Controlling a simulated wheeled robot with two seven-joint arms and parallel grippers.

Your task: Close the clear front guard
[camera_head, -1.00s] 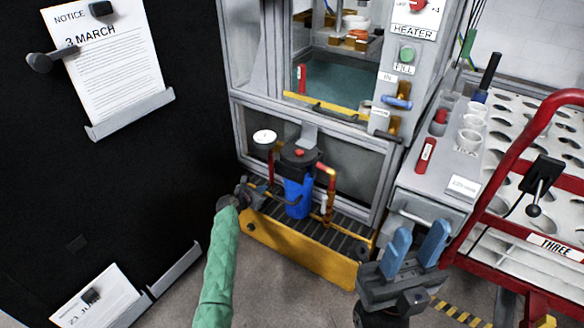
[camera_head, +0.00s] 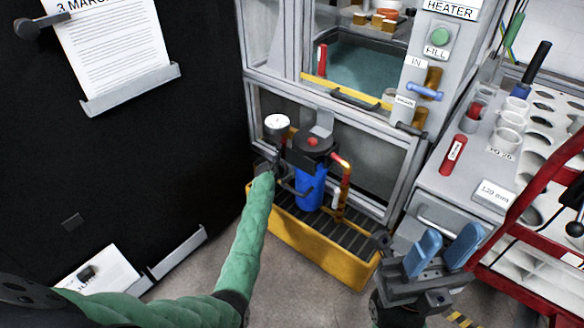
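The machine's upper front opening shows a teal floor (camera_head: 365,70) inside. A yellow strip (camera_head: 345,92) with a dark bar runs along its lower edge. I cannot make out the clear front guard for sure; its upper part is out of view. My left gripper (camera_head: 272,168), on the green-sleeved arm, is small and dark beside the blue filter housing (camera_head: 311,188), below the opening. I cannot tell whether its fingers are open or touch anything. My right gripper (camera_head: 443,252) has two blue fingers spread apart, with nothing between them, in front of the grey drawer cabinet.
A yellow drip tray (camera_head: 310,248) juts out under the filter. A pressure gauge (camera_head: 277,123) stands left of it. A blue handle (camera_head: 425,91) sticks out at the panel marked IN. A red-framed cart (camera_head: 545,180) is at the right, a black board (camera_head: 130,160) at the left.

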